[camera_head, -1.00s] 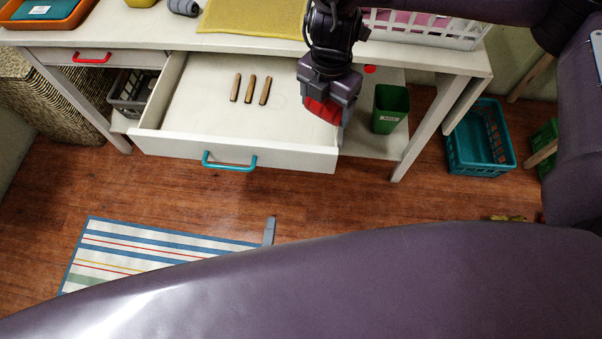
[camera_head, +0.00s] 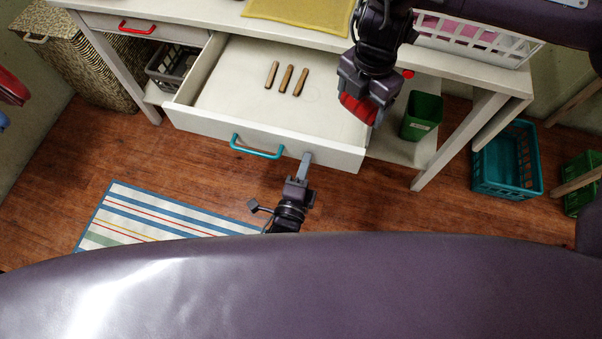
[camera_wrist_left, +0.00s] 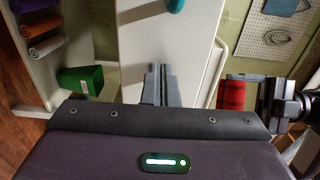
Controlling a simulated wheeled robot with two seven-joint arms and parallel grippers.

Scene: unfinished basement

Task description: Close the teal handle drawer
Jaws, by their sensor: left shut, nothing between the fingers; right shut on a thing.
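The drawer (camera_head: 335,149) with the teal handle (camera_head: 257,152) stands pulled out from the white table. Three wooden sticks (camera_head: 286,79) lie in it. My left gripper (camera_head: 306,158) is shut and empty, its tips at the drawer front, right of the handle; I cannot tell whether they touch. In the left wrist view, its fingers (camera_wrist_left: 161,84) point at the white front, and part of the teal handle (camera_wrist_left: 175,5) shows at the top. My right gripper (camera_head: 362,100) is shut on a red thing (camera_head: 355,109) over the drawer's right side; its fingertips are partly hidden.
A closed drawer with a red handle (camera_head: 136,28) is at the left. A green bin (camera_head: 421,116) stands on the lower shelf. A teal crate (camera_head: 506,164) stands on the floor at right. A striped rug (camera_head: 150,222) lies in front. My arm covers the bottom.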

